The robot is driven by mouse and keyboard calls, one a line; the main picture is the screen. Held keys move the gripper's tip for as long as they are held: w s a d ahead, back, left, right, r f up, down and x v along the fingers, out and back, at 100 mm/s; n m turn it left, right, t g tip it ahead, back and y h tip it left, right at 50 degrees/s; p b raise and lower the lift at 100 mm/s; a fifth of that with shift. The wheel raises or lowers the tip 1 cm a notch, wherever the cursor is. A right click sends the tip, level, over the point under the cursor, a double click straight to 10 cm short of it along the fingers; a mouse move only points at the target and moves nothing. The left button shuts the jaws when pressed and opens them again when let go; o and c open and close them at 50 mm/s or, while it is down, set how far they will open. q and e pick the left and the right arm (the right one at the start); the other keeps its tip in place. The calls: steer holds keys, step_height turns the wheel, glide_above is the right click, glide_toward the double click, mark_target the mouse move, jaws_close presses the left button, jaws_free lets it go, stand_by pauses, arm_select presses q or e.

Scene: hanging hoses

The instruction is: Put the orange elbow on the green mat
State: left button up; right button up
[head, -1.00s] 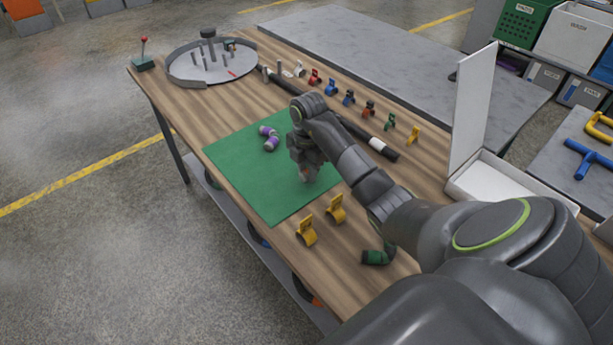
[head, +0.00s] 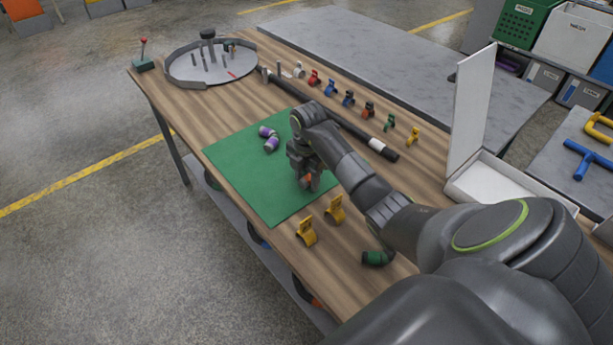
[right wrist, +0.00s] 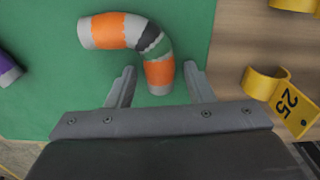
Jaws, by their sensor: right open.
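The orange elbow (right wrist: 109,31) lies on the green mat (right wrist: 50,60) in the right wrist view. It is a bent pipe with orange ends, grey rims and dark and green bands at the bend. My right gripper (right wrist: 159,70) is open, with one finger on each side of the elbow's lower end and gaps to both. In the head view my right gripper (head: 309,184) is low over the near right part of the mat (head: 240,165). A bit of orange shows at its fingers, and most of the elbow is hidden there.
A purple elbow (head: 270,140) lies on the mat to the left. Two yellow clips (head: 306,231) stand at the mat's right edge. A green elbow (head: 374,258) lies on the wood, partly behind my arm. A dark rod (head: 350,127) and a row of coloured clips lie beyond.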

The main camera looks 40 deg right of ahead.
mark_target(306, 177)
steer(key=shift+r, duration=0.25)
step_height(306, 177, up, 4)
steer(key=shift+r+b, duration=0.2)
steer(key=shift+b, duration=0.2)
step_height(306, 177, up, 7)
steer(key=p, duration=0.6)
steer(key=shift+r, duration=0.2)
steer(key=shift+f, duration=0.1)
